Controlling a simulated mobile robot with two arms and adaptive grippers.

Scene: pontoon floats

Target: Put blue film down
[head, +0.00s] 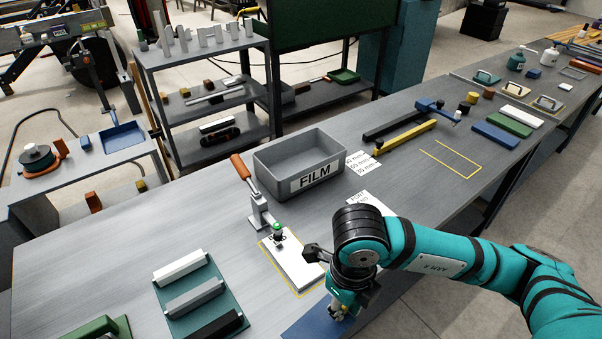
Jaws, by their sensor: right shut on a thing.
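My right gripper (338,313) points down near the bottom middle of the head view. It is shut on the blue film (305,326), a flat dark blue sheet that the lower picture edge cuts off. My wrist and fingers hide part of the film, and I cannot tell whether it touches the bench or hangs just above it. A grey bin labelled FILM (300,165) stands behind, toward the middle of the bench. My left gripper is not in view.
A lever clamp (262,218) and a white block in a yellow outline (292,260) sit left of my gripper. A green rack with bars (198,297) lies further left. An empty yellow outline (452,158) and flat blue, green and white pieces (495,135) lie at right.

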